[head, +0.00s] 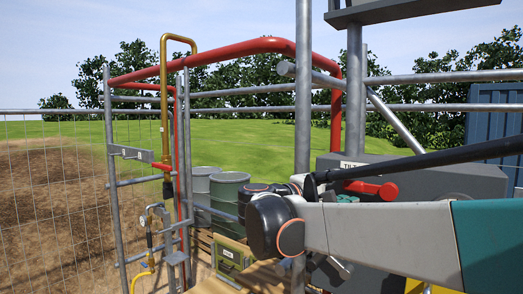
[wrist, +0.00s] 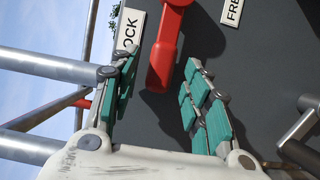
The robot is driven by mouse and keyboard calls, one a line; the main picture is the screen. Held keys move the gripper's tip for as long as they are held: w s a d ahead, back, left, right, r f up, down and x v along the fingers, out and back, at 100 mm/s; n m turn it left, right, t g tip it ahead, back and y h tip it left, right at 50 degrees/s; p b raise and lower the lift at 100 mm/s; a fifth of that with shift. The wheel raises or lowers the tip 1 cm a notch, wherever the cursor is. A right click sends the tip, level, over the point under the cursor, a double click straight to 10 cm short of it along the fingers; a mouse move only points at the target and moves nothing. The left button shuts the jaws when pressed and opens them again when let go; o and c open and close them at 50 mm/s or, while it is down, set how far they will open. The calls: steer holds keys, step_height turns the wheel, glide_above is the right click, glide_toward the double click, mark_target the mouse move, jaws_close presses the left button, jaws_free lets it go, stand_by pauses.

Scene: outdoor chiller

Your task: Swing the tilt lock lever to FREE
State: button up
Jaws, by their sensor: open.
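The red tilt lock lever (wrist: 164,58) is mounted on a dark grey panel and shows in the wrist view with its end between my fingers. A white LOCK label (wrist: 130,28) lies left of the lever and a white FREE label (wrist: 232,11) lies to its right. The lever's end is nearer the LOCK label. My gripper (wrist: 163,64) is open, with one teal-padded finger on each side of the lever and visible gaps to both. In the head view the red lever (head: 374,189) shows beyond my arm, which hides much of the panel and most of my gripper.
Steel scaffold tubes (wrist: 45,65) run along the left of the wrist view. A metal fitting (wrist: 300,130) stands out at the right. In the head view a red pipe (head: 225,52), a brass pipe (head: 164,100), drums (head: 229,190) and a green box (head: 233,260) stand to the left.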

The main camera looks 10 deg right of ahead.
steer(key=shift+s, duration=0.2)
jaws_close()
